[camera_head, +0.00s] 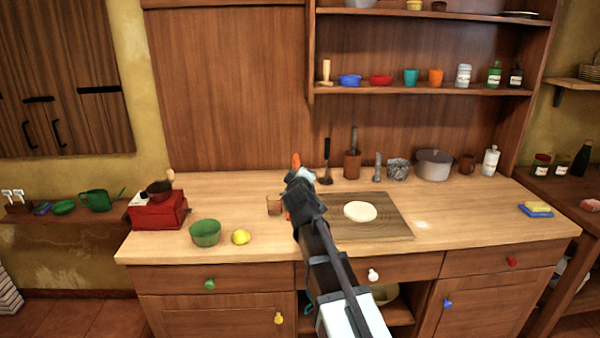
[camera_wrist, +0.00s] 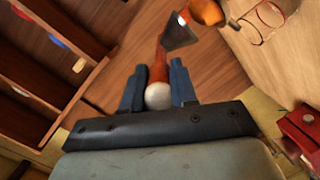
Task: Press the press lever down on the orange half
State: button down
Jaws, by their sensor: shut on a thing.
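In the wrist view, my gripper (camera_wrist: 159,82) is closed around a reddish-orange handle (camera_wrist: 161,65) with a white ball end, which looks like the press lever. A dark metal wedge-shaped part (camera_wrist: 181,35) joins its far end. An orange rounded thing (camera_wrist: 207,12), possibly the orange half, shows beyond the metal part at the top edge. I cannot tell whether they touch. In the head view, my gripper (camera_head: 299,177) is over the counter, left of the cutting board. An orange tip (camera_head: 296,160) shows just above it. My arm hides most of the press.
A glass (camera_head: 274,205) stands close left of my arm; a lemon (camera_head: 241,237), a green bowl (camera_head: 205,233) and a red grinder (camera_head: 157,212) are further left. A cutting board (camera_head: 395,228) with dough (camera_head: 360,211) lies right.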

jog(key=shift+f, duration=0.1)
dwell(0.3)
jog(key=c, duration=0.9)
grip_release()
jog(key=s, duration=0.4)
jog(key=s+r, duration=0.1)
jog(key=s, duration=0.4)
jog(key=s+a+r, duration=0.1)
jog(key=s, duration=0.3)
jog(key=shift+s+r, duration=0.1)
jog(key=shift+s, duration=0.15)
